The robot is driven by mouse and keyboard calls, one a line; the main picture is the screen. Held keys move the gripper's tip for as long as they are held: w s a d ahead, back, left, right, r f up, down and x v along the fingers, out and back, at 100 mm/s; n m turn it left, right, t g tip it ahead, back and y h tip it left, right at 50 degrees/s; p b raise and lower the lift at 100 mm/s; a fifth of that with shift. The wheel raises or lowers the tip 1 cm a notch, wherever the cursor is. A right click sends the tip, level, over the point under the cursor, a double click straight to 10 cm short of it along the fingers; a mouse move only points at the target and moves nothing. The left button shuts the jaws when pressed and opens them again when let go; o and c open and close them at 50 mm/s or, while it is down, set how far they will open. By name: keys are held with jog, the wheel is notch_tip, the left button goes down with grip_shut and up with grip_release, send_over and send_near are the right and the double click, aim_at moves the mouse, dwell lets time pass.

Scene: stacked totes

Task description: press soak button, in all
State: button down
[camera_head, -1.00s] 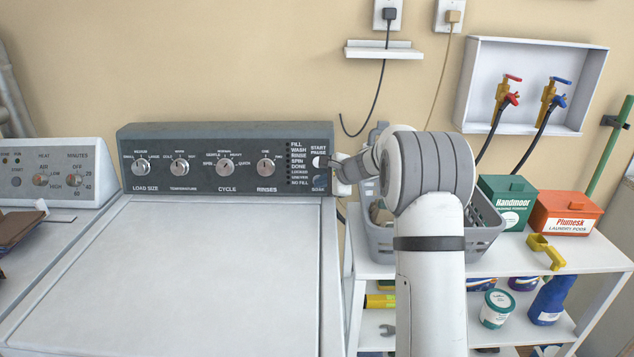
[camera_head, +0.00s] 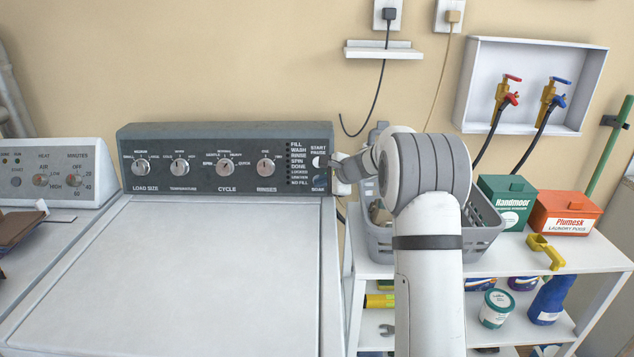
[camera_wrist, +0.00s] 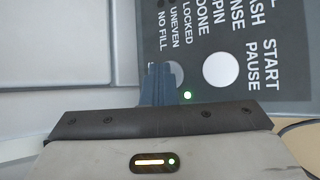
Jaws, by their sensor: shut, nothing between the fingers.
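The soak button (camera_wrist: 177,72) is a small grey round button on the washer's dark control panel (camera_head: 227,150). In the wrist view it is partly hidden behind my fingertips. My gripper (camera_wrist: 158,68) is shut and empty, with its dark blue fingers close together at the button's left edge. I cannot tell whether they touch or press it. In the head view my gripper (camera_head: 320,182) is at the panel's lower right, by the SOAK label, and covers the button. A small green light (camera_wrist: 187,95) shows beside the fingers in the wrist view.
The larger white start/pause button (camera_wrist: 220,70) is close beside the soak button. Several knobs (camera_head: 226,169) line the panel to the left. A grey basket (camera_head: 485,240) stands on the white shelf unit right of the washer, behind my arm. The washer lid (camera_head: 200,270) is clear.

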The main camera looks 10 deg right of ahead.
jog(key=shift+s, duration=0.15)
jog(key=shift+s+a+r+b, duration=0.15)
jog(key=shift+s+r+b, duration=0.05)
jog(key=shift+s+b, duration=0.3)
jog(key=shift+s, duration=0.1)
jog(key=shift+s+a+r+b, duration=0.15)
jog(key=shift+s+b, duration=0.15)
jog(key=shift+s, duration=0.3)
jog(key=shift+s+a+r+b, duration=0.15)
jog(key=shift+s+b, duration=0.15)
jog(key=shift+s, duration=0.35)
jog(key=shift+s+a+r+b, duration=0.15)
jog(key=shift+s+b, duration=0.15)
jog(key=shift+s, duration=0.3)
jog(key=shift+s+r, duration=0.2)
jog(key=shift+s, duration=0.3)
